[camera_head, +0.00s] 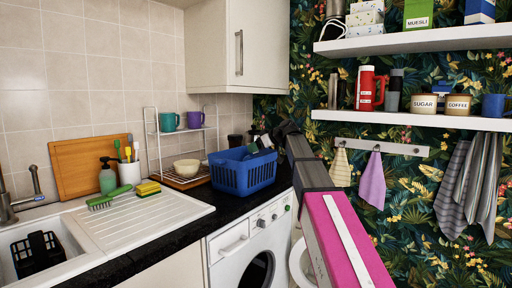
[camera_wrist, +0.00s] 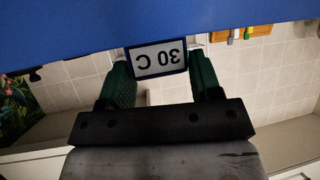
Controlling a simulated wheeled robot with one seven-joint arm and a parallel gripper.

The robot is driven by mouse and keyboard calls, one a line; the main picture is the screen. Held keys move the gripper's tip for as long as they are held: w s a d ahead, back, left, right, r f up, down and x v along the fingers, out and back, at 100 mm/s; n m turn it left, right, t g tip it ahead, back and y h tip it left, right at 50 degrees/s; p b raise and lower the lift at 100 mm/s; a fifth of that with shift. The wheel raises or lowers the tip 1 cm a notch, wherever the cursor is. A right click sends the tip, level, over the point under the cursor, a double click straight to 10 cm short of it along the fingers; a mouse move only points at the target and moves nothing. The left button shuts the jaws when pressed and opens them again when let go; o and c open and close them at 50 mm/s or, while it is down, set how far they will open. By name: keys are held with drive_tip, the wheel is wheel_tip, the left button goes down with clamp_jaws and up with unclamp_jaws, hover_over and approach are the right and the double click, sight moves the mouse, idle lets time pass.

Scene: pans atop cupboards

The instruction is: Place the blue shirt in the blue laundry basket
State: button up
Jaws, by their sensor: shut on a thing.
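The blue laundry basket (camera_head: 243,174) stands upright on the dark worktop above the washing machine. My gripper (camera_head: 262,143) is at the basket's back right, just over its rim. A smooth blue surface (camera_wrist: 150,25) fills the top of that view beside the label. I cannot tell for sure whether it is the basket. I cannot make out a blue shirt, and the basket's inside is mostly hidden.
A wire rack (camera_head: 177,130) with mugs and a bowl stands left of the basket. The sink drainer (camera_head: 145,212) with brush and sponge is further left. A wall cupboard (camera_head: 222,45) hangs above. Shelves (camera_head: 410,42) are at right. The worktop in front of the basket is narrow.

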drive_tip(key=shift+f, duration=0.3)
drive_tip(key=o, duration=1.2)
